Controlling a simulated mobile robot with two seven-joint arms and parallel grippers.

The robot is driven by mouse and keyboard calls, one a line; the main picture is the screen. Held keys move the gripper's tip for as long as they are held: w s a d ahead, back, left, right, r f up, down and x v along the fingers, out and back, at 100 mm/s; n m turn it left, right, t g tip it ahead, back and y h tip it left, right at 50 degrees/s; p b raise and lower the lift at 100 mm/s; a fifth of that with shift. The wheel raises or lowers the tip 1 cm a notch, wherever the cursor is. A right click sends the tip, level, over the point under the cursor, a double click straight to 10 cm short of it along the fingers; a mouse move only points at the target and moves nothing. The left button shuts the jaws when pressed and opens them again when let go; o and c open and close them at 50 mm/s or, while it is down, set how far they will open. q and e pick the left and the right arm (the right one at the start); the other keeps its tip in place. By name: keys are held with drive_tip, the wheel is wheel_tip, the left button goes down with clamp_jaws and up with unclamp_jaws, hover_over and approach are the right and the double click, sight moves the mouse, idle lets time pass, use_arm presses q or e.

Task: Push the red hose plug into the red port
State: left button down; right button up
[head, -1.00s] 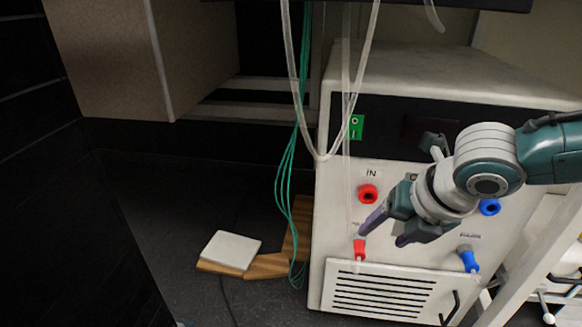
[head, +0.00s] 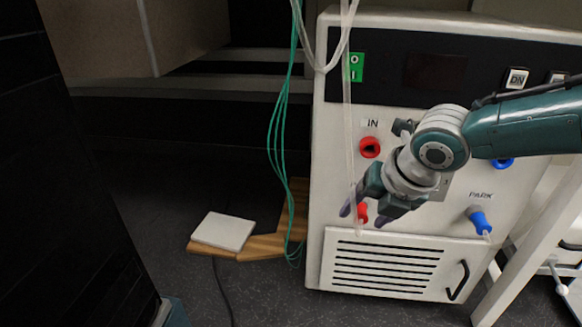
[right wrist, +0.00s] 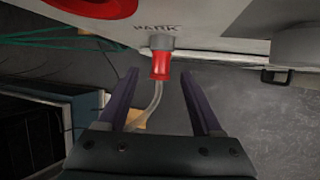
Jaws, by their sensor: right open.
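The red hose plug (head: 362,212) sits on a park holder on the white machine's front, below the red port (head: 370,147) marked IN. In the right wrist view the plug (right wrist: 160,66) hangs under the PARK label with its clear hose trailing down. My right gripper (head: 364,216) is open at the plug. In the right wrist view its two purple fingers (right wrist: 160,82) stand on either side of the plug, apart from it. The red port's edge (right wrist: 95,8) shows at the top of that view. My left gripper is not in view.
A blue plug (head: 480,221) is parked at the right, below a blue port (head: 503,163). A vent panel (head: 388,262) with a black handle lies below. Clear tubes and green cables (head: 277,130) hang at the left. A white pad (head: 223,231) lies on wood on the floor.

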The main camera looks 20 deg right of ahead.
drive_tip(key=shift+c, duration=0.4)
clamp_jaws()
drive_tip(key=shift+s+a+r+p, duration=0.1)
drive_tip(key=shift+s+p, duration=0.15)
drive_tip(key=shift+p, duration=0.15)
drive_tip(key=shift+s+a+p, duration=0.3)
drive_tip(key=shift+s+p, duration=0.1)
drive_tip(key=shift+p, duration=0.05)
drive_tip(key=shift+s, duration=0.1)
drive_tip(key=shift+s+a+p, duration=0.35)
drive_tip(key=shift+s+p, duration=0.1)
drive_tip(key=shift+p, duration=0.35)
